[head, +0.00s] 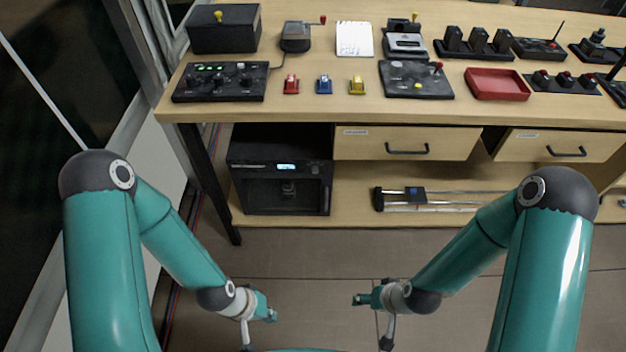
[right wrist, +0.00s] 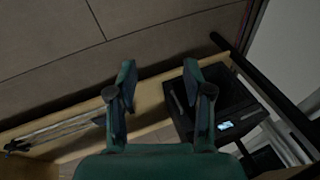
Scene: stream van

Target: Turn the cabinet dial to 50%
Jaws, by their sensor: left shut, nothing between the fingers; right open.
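A black cabinet (head: 245,178) with a small lit display (head: 286,167) stands on the lower shelf at the left, below the table top. A small dark shape shows on its front below the display; I cannot tell whether it is the dial, and no dial setting is readable. The cabinet also shows in the right wrist view (right wrist: 175,107), with its display lit. My left gripper (head: 260,328) is shut and empty, over the floor in front of the shelf. My right gripper (head: 372,322) is open and empty, to its right; its spread fingers show in the right wrist view (right wrist: 160,75).
The table top (head: 330,112) above carries a control panel (head: 220,82), several coloured switches and a red tray (head: 497,84). A drawer (head: 406,142) hangs right of the cabinet. A rail device (head: 440,198) lies on the lower shelf (head: 350,217). The floor (head: 310,270) in front is clear.

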